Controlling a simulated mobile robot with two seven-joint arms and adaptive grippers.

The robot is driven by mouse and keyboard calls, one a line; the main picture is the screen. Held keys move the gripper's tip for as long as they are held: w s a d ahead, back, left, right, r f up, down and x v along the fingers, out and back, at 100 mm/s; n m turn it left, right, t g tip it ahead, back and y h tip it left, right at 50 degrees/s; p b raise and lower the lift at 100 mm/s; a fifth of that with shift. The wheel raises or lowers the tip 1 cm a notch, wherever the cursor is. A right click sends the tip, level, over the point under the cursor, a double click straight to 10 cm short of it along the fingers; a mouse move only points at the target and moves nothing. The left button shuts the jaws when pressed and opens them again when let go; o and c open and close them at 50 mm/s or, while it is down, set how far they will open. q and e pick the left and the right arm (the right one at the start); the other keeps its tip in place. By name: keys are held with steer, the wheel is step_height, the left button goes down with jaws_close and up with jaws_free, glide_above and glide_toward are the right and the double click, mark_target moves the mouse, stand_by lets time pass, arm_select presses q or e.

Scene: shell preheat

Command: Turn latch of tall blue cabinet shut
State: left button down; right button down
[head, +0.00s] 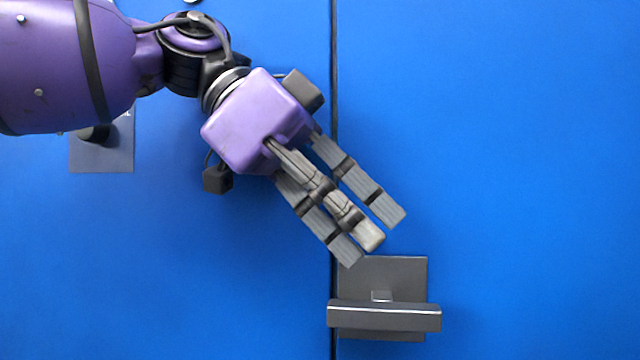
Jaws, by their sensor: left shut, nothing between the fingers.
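The tall blue cabinet (530,150) fills the head view, with a dark vertical seam between its two panels. Its grey latch (385,318) is at the lower middle, just right of the seam. The latch handle lies horizontal across a grey square plate, its left end reaching over the seam. My left gripper (372,238) comes in from the upper left and points down to the right. Its fingers are shut with nothing between them. The fingertips are just above the plate's top edge in the picture; I cannot tell whether they touch it. My right gripper is not in view.
A second grey plate (117,150) with a dark part on it is on the left panel, partly hidden behind my left arm. The right panel is bare around the latch. The lower left of the cabinet front is clear.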

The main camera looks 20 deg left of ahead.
mark_target(382, 309)
arm_select(q)
step_height(382, 309, down, 3)
steer(key=shift+s+a+f, duration=0.1)
steer(key=shift+f, duration=0.1)
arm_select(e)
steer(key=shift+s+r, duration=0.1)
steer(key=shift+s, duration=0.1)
arm_select(q)
steer(key=shift+a, duration=0.1)
